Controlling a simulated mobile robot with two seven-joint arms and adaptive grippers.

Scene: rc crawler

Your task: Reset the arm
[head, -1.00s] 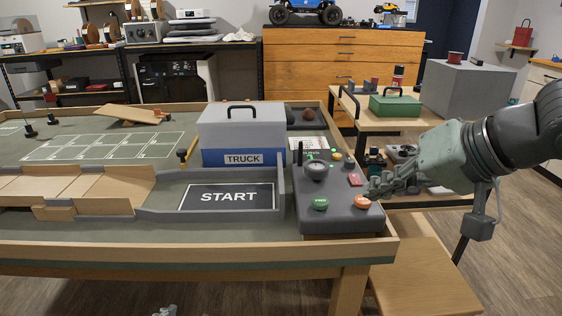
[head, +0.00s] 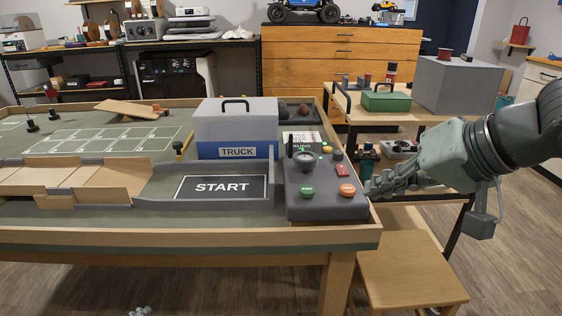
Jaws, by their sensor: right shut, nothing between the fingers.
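My right gripper (head: 374,189) is shut and empty. Its arm comes in from the right, and its fingertips are just right of the grey control console (head: 328,207), near the orange button (head: 347,190). I cannot tell whether the fingertips touch the console's edge.
The console stands at the right end of a wooden-framed course table (head: 200,239). A grey and blue TRUCK box (head: 236,125) stands behind the START pad (head: 222,187). A wooden stool (head: 411,272) is below my right arm. A side bench with a green toolbox (head: 386,98) is behind it.

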